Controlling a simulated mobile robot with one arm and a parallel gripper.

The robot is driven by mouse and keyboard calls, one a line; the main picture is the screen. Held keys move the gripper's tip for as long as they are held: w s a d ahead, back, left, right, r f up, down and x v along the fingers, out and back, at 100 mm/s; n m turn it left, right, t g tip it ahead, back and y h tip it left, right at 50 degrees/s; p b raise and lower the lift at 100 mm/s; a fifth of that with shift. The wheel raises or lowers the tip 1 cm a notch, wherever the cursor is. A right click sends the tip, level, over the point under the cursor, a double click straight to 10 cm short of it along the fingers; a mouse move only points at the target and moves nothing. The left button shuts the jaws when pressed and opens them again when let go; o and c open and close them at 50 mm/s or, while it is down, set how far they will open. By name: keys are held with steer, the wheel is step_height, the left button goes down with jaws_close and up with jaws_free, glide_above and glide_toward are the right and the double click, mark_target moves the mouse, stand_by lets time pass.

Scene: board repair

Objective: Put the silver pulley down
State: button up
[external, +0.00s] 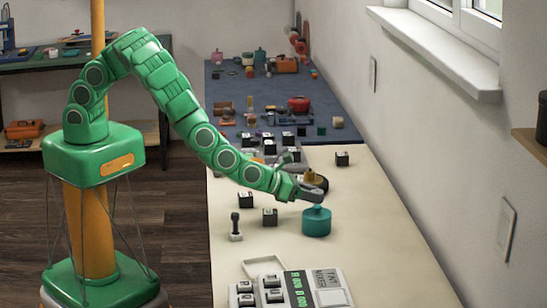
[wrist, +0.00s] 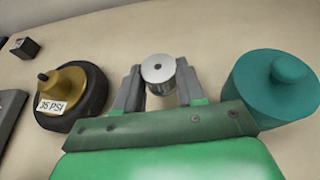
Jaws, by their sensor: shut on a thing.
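I cannot tell whether the pulley touches the table. In the external view my gripper (external: 311,194) is beside and just behind a teal knobbed weight (external: 316,222), and the pulley cannot be made out there.
In the wrist view the teal weight (wrist: 275,88) is close on the right. A black-and-gold wheel labelled 35 PSI (wrist: 72,95) is on the left. Several black cubes (external: 342,158) are scattered around. A keypad device (external: 300,287) is at the front. The tabletop beyond the pulley looks clear.

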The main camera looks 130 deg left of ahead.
steer(key=shift+w+f, duration=0.15)
steer(key=shift+f, duration=1.55)
steer(key=o, duration=1.1)
steer(key=shift+f, duration=0.1)
